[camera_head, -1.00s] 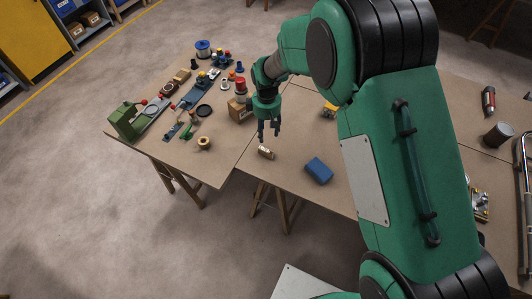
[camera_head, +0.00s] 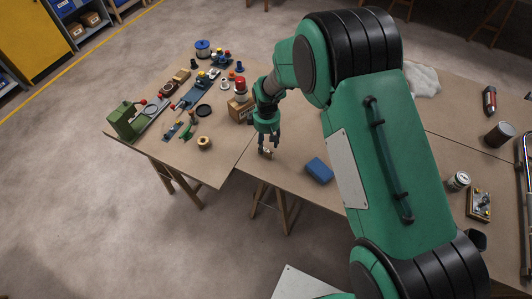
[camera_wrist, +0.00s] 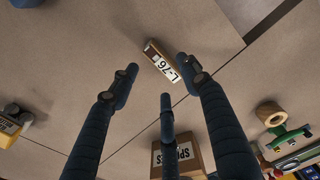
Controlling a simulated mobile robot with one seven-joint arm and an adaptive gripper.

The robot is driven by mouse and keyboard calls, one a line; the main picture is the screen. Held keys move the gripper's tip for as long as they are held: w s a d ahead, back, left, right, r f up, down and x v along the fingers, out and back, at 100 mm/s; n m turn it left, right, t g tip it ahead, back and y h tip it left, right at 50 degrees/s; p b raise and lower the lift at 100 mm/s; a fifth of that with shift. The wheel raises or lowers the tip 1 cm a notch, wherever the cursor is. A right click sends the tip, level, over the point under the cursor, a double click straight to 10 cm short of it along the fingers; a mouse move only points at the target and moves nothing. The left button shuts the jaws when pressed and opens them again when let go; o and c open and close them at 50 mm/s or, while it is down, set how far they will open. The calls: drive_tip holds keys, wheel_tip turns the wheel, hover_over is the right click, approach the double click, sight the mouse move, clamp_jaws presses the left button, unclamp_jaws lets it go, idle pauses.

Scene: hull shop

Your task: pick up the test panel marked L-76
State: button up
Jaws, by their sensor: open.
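The test panel (camera_wrist: 160,60) is a small tan block with a white label reading L-76. It lies on the brown tabletop, tilted in the wrist view. In the head view the panel (camera_head: 267,154) is small and partly hidden by my fingers. My gripper (camera_head: 268,148) is above it, pointing down. In the wrist view my gripper (camera_wrist: 158,78) has its three dark fingers spread. The panel shows just beyond the fingertips, nearest the right finger. I cannot tell whether that finger touches it. Nothing is held.
A blue block (camera_head: 319,170) lies to the right of the panel. A cardboard box marked SPARES (camera_wrist: 180,157) stands behind it. Tools and several small parts crowd the left table, with a tape roll (camera_head: 204,143) near its front. A table seam and front edge run close by.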

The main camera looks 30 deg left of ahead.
sight(266, 149)
drive_tip(key=shift+f, duration=0.1)
drive_tip(key=shift+s+a+f+b, duration=0.1)
drive_tip(key=shift+f+b, duration=0.35)
drive_tip(key=shift+f, duration=2.1)
drive_tip(key=c, duration=1.1)
